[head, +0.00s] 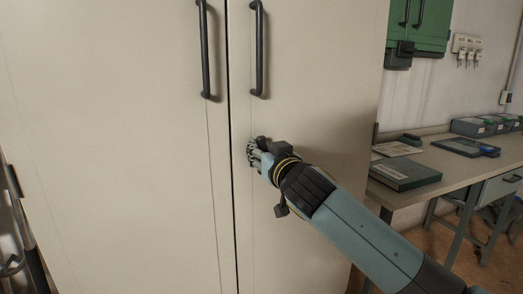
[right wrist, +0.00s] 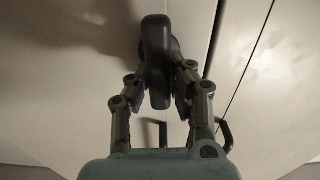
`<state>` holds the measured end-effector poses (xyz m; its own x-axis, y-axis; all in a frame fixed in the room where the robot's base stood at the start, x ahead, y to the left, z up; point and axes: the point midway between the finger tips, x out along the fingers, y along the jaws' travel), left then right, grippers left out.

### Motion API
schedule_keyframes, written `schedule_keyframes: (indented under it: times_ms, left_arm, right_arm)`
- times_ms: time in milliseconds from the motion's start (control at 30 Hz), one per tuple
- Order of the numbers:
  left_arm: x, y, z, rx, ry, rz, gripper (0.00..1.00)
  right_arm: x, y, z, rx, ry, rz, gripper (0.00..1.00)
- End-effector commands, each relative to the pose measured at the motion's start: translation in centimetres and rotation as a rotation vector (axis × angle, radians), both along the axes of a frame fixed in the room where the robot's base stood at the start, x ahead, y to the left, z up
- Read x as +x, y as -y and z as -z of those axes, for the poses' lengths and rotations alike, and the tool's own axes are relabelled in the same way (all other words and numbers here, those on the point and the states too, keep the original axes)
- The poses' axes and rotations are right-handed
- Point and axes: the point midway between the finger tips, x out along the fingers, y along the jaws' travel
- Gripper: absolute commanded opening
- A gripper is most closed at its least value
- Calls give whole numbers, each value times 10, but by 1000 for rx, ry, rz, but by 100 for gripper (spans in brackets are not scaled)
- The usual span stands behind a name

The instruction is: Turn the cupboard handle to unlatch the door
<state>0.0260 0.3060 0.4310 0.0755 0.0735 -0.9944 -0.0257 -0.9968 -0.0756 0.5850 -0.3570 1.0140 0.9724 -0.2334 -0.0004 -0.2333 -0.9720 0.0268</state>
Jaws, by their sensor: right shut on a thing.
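The cupboard has a pale left door (head: 110,130) and right door (head: 320,60), with a thin dark seam between them; both look closed. My right gripper (head: 254,153) is at the right door, close beside the seam and below the pull bars. In the right wrist view, the dark rounded cupboard handle (right wrist: 156,45) stands between the fingers of my right gripper (right wrist: 158,92), which are shut on it. The handle lies lengthwise up and down in that view. In the head view the gripper mostly hides it. My left gripper is not in view.
Two dark vertical pull bars, left (head: 205,50) and right (head: 259,50), flank the seam above my gripper. At right, a workbench (head: 455,165) holds a dark green case (head: 405,174) and several boxes. A green wall cabinet (head: 430,22) hangs above.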

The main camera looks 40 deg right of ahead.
Motion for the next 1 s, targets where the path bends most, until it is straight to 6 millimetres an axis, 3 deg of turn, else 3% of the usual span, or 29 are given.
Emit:
schedule_keyframes:
  times_ms: [367, 1000]
  left_arm:
    - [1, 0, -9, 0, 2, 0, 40]
    - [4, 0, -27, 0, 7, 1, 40]
  right_arm:
    - [1, -3, -1, -221, -53, 1, 0]
    - [3, -10, 3, -812, -194, 0, 0]
